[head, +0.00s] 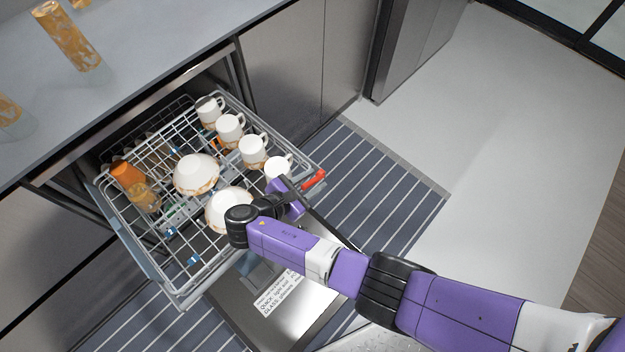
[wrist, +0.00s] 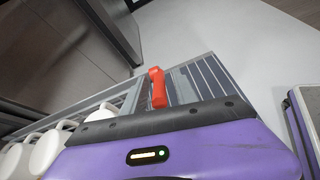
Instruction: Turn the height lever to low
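In the head view my gripper (head: 288,196) is beside the rack's right side, a little short of the lever. I see no contact with the lever. The fingertips are not clearly visible, so I cannot tell whether they are open.
White cups (head: 252,150) line the rack's right side, close to my gripper. The open door (head: 262,318) lies below. Striped runner (head: 385,185) covers the floor to the right.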

